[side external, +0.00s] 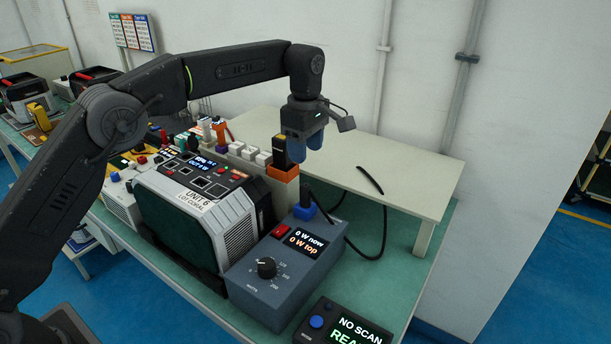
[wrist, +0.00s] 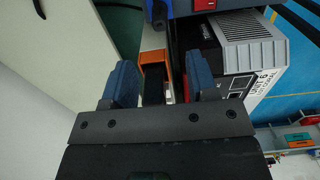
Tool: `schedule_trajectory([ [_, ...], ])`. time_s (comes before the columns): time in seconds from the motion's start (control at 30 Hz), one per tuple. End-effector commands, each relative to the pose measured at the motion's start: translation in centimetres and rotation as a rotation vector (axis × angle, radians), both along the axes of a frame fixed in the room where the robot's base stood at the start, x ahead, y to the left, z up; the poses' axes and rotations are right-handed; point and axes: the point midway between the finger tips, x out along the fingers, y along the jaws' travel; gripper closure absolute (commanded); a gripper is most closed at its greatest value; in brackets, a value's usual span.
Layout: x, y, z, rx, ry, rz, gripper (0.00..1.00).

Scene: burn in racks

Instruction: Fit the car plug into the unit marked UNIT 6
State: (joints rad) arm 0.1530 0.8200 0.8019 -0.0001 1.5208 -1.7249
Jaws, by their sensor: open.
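UNIT 6 (side external: 190,225) is a light grey case with a dark green side, and sockets and a lit display on its top panel. Behind its right end stands an orange block (side external: 284,174) with a black upright piece (side external: 280,150) in it. I cannot tell for certain that this piece is the car plug. My gripper (side external: 305,146) is open, with blue fingers, beside the upright piece in the side view. In the wrist view the orange block (wrist: 156,58) and the dark piece (wrist: 153,92) show between the open fingers (wrist: 163,82); contact cannot be judged.
A blue-grey meter box (side external: 280,270) reading 0 W stands right of the unit, with a black-and-blue connector (side external: 305,209) behind it. A black cable (side external: 383,235) loops over the bench. A NO SCAN device (side external: 345,325) sits in front. The pale raised shelf (side external: 400,180) is mostly clear.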

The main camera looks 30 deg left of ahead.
Motion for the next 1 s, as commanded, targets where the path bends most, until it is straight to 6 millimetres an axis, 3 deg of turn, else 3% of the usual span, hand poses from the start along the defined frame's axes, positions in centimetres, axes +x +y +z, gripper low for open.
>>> schedule_trajectory([
  [0.3,-0.1,0.0,-6.2,0.0,0.003,-0.001,0.47],
  [0.5,0.0,0.0,-9.2,0.0,0.002,-0.001,0.47],
  [0.7,0.0,0.0,-10.7,0.0,0.0,-0.001,0.47],
  [1.0,0.0,0.0,-11.0,0.0,-0.001,-0.002,0.47],
])
